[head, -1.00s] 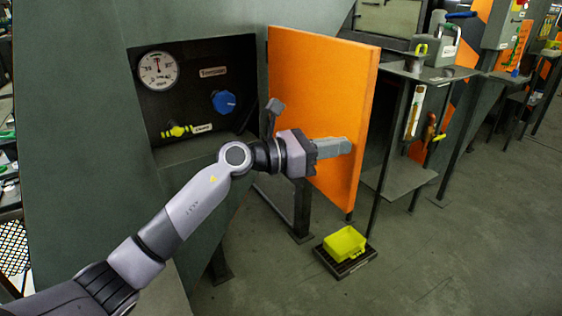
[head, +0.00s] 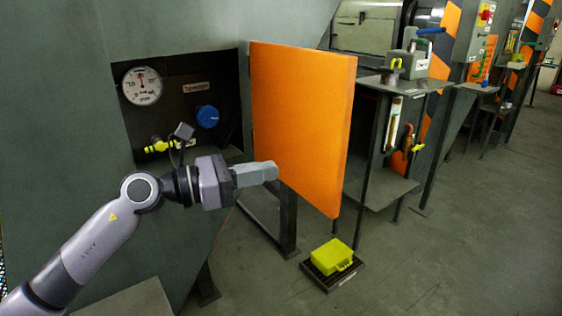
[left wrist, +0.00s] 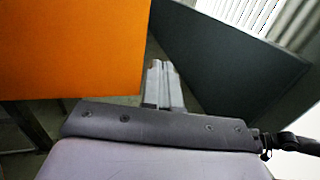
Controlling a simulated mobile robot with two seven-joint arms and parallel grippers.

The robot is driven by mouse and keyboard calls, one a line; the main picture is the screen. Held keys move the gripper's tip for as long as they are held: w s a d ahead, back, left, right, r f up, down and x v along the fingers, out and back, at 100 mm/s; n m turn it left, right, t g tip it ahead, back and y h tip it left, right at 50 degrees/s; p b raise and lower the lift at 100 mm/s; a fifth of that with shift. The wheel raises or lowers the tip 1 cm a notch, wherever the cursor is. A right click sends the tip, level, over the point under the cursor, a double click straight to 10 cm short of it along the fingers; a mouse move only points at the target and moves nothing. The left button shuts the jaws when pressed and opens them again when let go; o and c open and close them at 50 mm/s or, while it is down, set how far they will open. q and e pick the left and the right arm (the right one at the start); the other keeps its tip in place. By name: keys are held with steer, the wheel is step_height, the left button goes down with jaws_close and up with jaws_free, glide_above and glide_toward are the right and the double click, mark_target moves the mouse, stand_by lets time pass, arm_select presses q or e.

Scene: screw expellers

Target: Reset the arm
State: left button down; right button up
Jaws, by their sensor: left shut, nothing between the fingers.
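My left arm comes in from the lower left in the head view. Its gripper (head: 268,171) is shut and empty, in front of the lower part of the open orange door (head: 302,125). In the left wrist view the shut fingers (left wrist: 161,75) point away from the camera, with the orange door (left wrist: 150,40) to their upper left. My right gripper is not in view.
Behind the arm is a recessed panel with a gauge (head: 142,85), a blue knob (head: 207,117) and a yellow valve (head: 160,146). A yellow box (head: 332,256) sits on a dark floor tray (head: 333,283). A metal stand (head: 388,185) is right of the door. Floor at right is clear.

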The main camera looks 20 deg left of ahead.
arm_select(q)
steer(key=s+a+f+m+t+y+p, duration=0.15)
steer(key=s+f+m+y, duration=0.25)
steer(key=f+m, duration=0.55)
steer(key=s+a+f+m+t+y+p, duration=0.1)
steer(key=s+f+m+t+y+p, duration=0.3)
steer(key=m, duration=1)
steer(key=s+a+f+m+y+p, duration=0.1)
steer(key=s+a+f+m+y, duration=0.15)
steer(key=f+m, duration=0.75)
steer(key=s+d+f+n+g+y+p, duration=0.1)
steer(key=s+f+n+g, duration=0.4)
steer(key=s, duration=0.7)
step_height(320, 180, down, 2)
steer(key=shift+d+f+n+y, duration=0.15)
steer(key=shift+d+n+y, duration=0.2)
steer(key=shift+n+y, duration=0.25)
steer(key=shift+s+a+g, duration=0.1)
steer(key=shift+s+g, duration=0.05)
steer(key=shift+g, duration=0.1)
